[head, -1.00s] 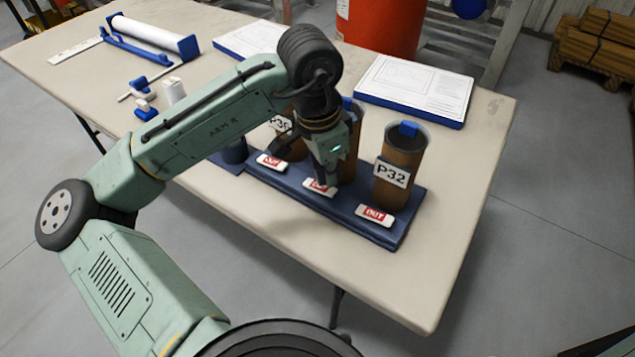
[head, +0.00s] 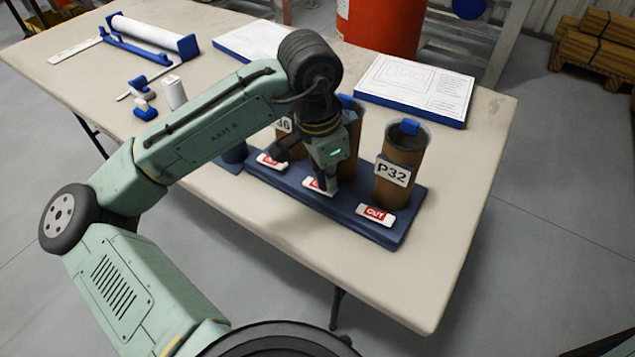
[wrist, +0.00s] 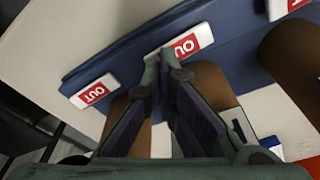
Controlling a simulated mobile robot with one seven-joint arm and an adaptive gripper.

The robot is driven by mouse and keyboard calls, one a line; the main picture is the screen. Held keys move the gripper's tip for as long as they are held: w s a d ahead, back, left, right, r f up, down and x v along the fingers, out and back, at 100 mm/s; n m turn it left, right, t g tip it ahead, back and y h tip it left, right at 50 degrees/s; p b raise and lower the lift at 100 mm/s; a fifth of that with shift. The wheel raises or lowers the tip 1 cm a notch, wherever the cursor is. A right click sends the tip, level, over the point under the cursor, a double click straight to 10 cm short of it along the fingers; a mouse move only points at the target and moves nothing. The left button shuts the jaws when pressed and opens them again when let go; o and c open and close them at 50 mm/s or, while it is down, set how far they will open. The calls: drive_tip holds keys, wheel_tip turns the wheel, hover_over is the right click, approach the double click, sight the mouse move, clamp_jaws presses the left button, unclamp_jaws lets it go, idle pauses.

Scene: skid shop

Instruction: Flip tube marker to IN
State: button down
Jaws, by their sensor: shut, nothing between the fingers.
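The blue base (head: 290,191) on the table carries brown tubes, each with a white marker with a red face in front. The right marker (head: 375,215) reads OUT, in front of the tube (head: 399,170) labelled P32. The middle marker (head: 318,185) is partly hidden by my gripper (head: 326,181); in the wrist view its red face (wrist: 184,45) shows part of OUT.
Papers on blue boards (head: 415,90) lie behind the tubes. A white roll in a blue holder (head: 150,38) and small blue-and-white items (head: 143,109) lie at the table's left. The table front (head: 300,255) is clear. A red drum (head: 380,28) stands behind.

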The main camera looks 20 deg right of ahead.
drive_tip(key=shift+f+b, duration=0.35)
drive_tip(key=shift+f, duration=0.25)
drive_tip(key=shift+r, duration=0.1)
wheel_tip(320, 180, up, 7)
drive_tip(key=p, duration=0.7)
idle(0.7)
